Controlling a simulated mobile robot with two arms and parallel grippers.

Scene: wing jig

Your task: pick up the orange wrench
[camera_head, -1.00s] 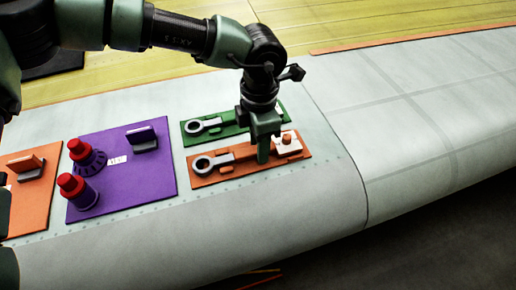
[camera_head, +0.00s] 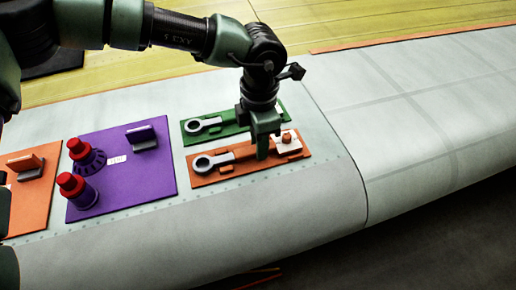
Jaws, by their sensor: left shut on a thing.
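The orange wrench (camera_head: 222,159) lies on the orange board (camera_head: 228,174) on the wing surface. Its grey ring end points left, and its orange handle runs right under my gripper. My left gripper (camera_head: 262,154) points down over the handle and is shut on it. The fingers hide part of the handle. The wrench looks level and close to the board; I cannot tell whether it is clear of it. My right gripper is not in view.
A green board (camera_head: 190,139) with another wrench (camera_head: 205,125) lies just behind. A purple board (camera_head: 130,196) with two red-topped tools (camera_head: 73,186) is to the left, and another orange board (camera_head: 35,215) is at far left. The wing at right is clear.

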